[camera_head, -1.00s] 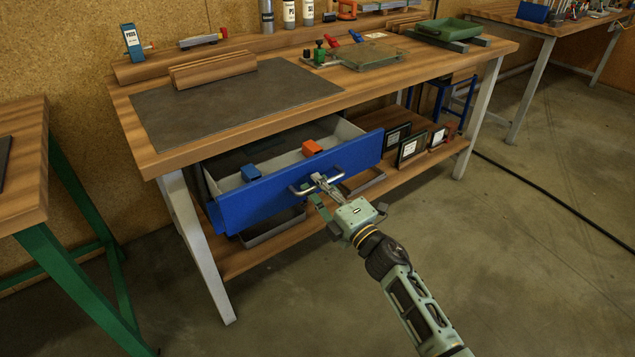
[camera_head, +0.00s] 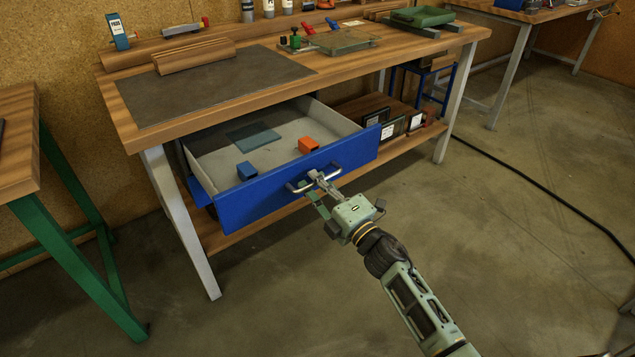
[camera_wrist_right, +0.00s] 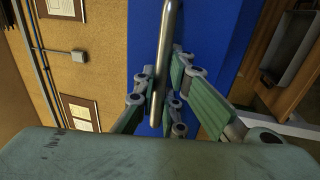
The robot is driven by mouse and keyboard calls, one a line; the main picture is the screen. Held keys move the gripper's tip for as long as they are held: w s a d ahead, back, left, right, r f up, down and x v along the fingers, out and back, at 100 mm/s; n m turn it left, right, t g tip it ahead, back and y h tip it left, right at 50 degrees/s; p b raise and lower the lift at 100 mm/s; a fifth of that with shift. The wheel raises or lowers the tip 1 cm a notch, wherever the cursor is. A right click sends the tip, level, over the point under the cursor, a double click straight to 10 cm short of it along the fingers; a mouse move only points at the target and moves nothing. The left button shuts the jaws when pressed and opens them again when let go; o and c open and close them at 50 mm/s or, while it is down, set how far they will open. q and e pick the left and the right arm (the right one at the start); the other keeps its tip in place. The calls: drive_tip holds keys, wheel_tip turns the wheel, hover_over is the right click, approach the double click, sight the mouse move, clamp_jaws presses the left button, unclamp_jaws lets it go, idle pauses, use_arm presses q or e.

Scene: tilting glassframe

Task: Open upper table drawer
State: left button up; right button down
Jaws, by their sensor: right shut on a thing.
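The blue-fronted upper drawer (camera_head: 256,206) of the wooden workbench (camera_head: 207,113) is pulled well out. Its grey inside shows a blue block (camera_head: 246,171), an orange block (camera_head: 308,145) and a flat teal piece (camera_head: 253,135). My right gripper (camera_head: 322,184) is shut on the metal bar handle (camera_head: 296,188) at the drawer front. In the right wrist view the handle (camera_wrist_right: 170,50) runs between the fingers (camera_wrist_right: 158,97), with the blue front behind it. My left gripper is not in view.
A lower shelf (camera_head: 222,236) holds several dark framed pieces (camera_head: 391,130) at its right. A green-legged table (camera_head: 60,240) stands at the left. A black cable (camera_head: 540,198) lies on the floor at the right. The floor before the bench is mostly clear.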

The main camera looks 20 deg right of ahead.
drive_tip(key=c, duration=2.1)
unclamp_jaws()
drive_tip(key=shift+f, duration=0.1)
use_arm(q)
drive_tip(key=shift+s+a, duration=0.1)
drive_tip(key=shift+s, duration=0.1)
use_arm(e)
drive_tip(key=v, duration=1.2)
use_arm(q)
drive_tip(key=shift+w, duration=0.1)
